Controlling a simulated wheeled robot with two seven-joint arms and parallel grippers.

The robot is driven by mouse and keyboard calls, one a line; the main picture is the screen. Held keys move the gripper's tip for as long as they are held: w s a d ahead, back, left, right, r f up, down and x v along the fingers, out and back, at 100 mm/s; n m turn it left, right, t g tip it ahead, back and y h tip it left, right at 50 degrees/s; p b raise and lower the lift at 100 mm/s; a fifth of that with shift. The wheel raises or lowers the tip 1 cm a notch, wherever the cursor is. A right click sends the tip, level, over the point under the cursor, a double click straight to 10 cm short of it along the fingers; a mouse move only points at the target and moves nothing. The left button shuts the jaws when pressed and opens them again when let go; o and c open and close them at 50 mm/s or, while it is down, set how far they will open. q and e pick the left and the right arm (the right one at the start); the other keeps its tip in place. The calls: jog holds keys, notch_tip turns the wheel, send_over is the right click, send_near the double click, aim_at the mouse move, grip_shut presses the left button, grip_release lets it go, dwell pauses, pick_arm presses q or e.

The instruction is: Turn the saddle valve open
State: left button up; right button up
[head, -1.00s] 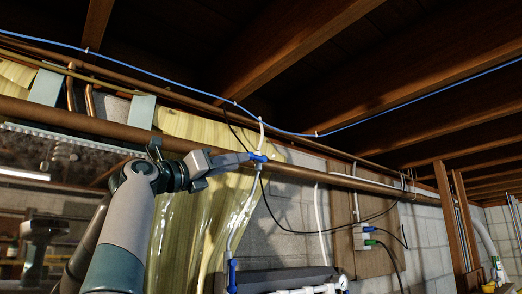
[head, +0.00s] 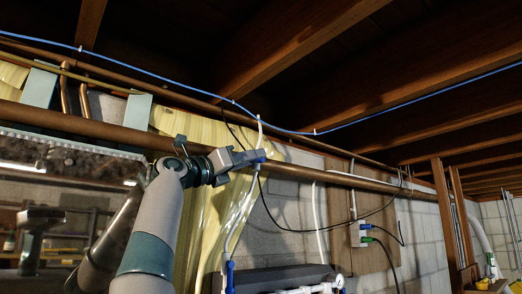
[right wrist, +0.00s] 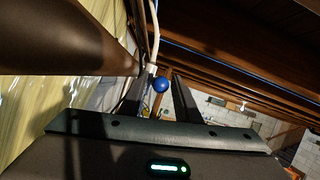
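The saddle valve, a small blue fitting (head: 260,155), sits in the white tubing close to the copper pipe in the head view. My right gripper (head: 248,156) reaches it from the left, its fingertips at the blue part. In the right wrist view, a round blue end of the valve (right wrist: 161,85) shows between the two dark fingers of my right gripper (right wrist: 161,98). The fingers stand apart, with the blue end nearer the left one. Contact cannot be told. My left gripper is not in view.
A long copper pipe (head: 335,178) runs along the wall behind the valve. White tubing (head: 242,210) hangs below it to a lower blue fitting (head: 230,275). A thin black cable (head: 285,228) loops to the right. Wooden joists (head: 300,50) are overhead.

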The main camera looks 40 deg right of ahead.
jog(key=shift+p+x, duration=0.75)
jog(key=shift+x, duration=1.45)
grip_shut()
